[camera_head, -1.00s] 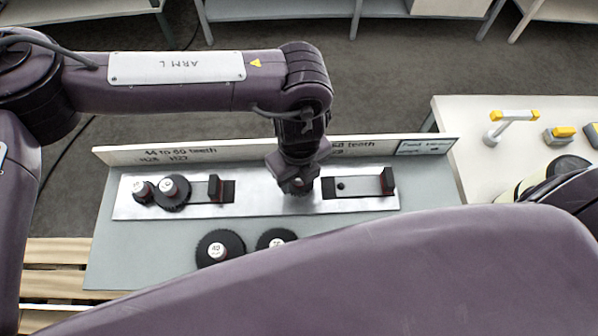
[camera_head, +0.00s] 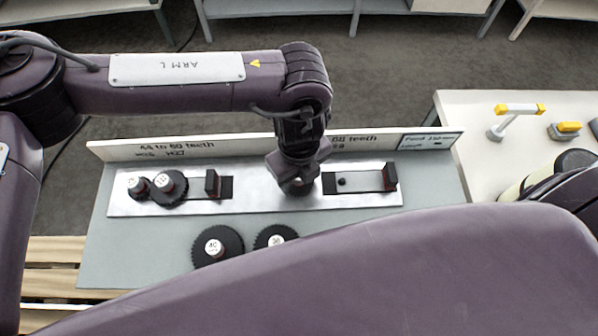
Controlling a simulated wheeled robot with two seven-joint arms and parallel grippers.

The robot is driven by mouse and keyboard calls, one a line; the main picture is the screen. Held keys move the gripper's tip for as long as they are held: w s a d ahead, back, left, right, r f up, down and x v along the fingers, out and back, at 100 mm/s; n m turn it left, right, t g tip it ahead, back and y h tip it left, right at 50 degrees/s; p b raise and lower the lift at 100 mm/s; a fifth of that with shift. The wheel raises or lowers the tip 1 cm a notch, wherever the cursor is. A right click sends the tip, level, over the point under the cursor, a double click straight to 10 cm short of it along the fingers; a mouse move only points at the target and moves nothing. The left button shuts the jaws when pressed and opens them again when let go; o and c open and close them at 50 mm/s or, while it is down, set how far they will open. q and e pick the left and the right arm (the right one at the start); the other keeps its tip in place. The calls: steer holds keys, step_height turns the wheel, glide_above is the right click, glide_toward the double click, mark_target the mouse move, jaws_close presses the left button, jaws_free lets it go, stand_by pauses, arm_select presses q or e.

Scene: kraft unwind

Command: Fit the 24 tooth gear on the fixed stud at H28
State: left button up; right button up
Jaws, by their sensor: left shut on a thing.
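My left gripper (camera_head: 297,188) points down over the middle of the metal plate (camera_head: 262,198), between its two slotted sections. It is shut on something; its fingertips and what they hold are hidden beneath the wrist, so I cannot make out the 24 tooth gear. The stud at H28 is not visible; the wrist covers part of the right-hand label on the back panel (camera_head: 180,146). My right gripper is not in view.
Two meshed dark gears, one small (camera_head: 138,187) and one larger (camera_head: 169,188), sit on the plate's left. Black upright blocks stand at the left slot (camera_head: 212,184) and right slot (camera_head: 389,178). Gears marked 40 (camera_head: 216,247) and seemingly 36 (camera_head: 272,238) lie in front. My purple arm link fills the foreground.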

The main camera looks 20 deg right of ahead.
arm_select(q)
steer(key=shift+f, duration=0.15)
steer(key=o, duration=1.4)
steer(key=shift+r+b, duration=0.35)
steer(key=shift+r, duration=0.2)
step_height(320, 180, up, 7)
steer(key=shift+f+b, duration=0.15)
steer(key=shift+b, duration=0.5)
